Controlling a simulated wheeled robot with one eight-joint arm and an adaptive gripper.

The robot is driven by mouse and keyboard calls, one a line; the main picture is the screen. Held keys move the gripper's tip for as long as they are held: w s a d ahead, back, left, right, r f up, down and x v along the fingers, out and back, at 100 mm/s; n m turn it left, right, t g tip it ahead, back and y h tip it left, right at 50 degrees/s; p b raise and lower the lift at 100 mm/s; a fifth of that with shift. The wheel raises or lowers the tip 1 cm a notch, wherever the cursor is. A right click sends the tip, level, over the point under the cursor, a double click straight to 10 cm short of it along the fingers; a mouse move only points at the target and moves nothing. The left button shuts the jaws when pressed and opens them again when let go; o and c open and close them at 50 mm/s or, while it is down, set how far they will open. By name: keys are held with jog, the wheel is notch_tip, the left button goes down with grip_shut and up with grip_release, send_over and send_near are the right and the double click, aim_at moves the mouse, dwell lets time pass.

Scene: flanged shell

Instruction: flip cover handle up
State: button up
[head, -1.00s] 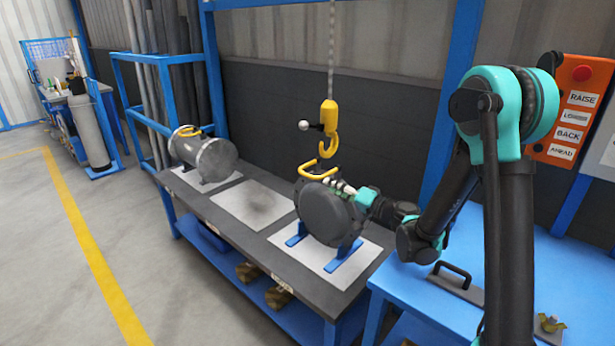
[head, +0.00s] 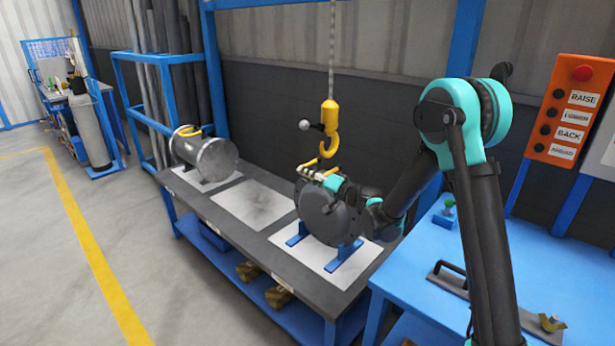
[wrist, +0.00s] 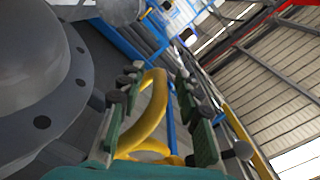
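The dark round cover (head: 328,215) stands upright on blue supports on the bench. Its yellow handle (head: 305,160) is at the top edge, partly hidden by my gripper (head: 315,174). In the wrist view the curved yellow handle (wrist: 151,115) lies between the two finger rows of my gripper (wrist: 157,85). The fingers are spread, with a gap on the right side; the handle is close to the left finger, and I cannot tell whether they touch. The grey flange (wrist: 60,110) with bolt holes fills the left of the wrist view.
An orange button panel (head: 568,110) and blue table (head: 400,285) are at right.

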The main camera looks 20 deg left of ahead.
jog(key=shift+c, duration=0.4)
grip_shut()
jog(key=shift+r, duration=0.1)
